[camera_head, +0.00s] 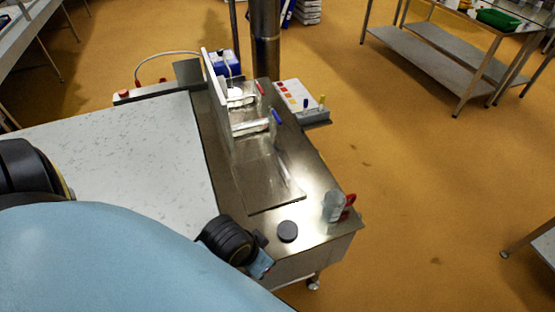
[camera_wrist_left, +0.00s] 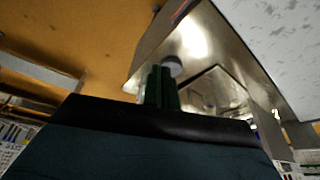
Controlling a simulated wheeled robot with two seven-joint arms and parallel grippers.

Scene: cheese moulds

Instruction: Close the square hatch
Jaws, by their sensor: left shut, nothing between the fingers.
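A steel bench top carries a flat, square-cornered plate (camera_head: 268,180), which I take to be the square hatch. A dark square outline on the steel (camera_wrist_left: 215,92) shows in the left wrist view. I cannot tell for sure whether the hatch is open. A pale panel (camera_head: 215,82) stands upright at the plate's far end. My left gripper (camera_head: 264,268) is at the bench's near edge, short of a black round knob (camera_head: 287,231). In the left wrist view its dark green fingers (camera_wrist_left: 159,80) are together and empty, with the knob (camera_wrist_left: 172,65) just beyond. My right gripper is out of view.
A clear bottle with a red part (camera_head: 335,206) stands at the steel bench's right corner. A speckled white worktop (camera_head: 130,160) adjoins on the left. Open floor lies to the right.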

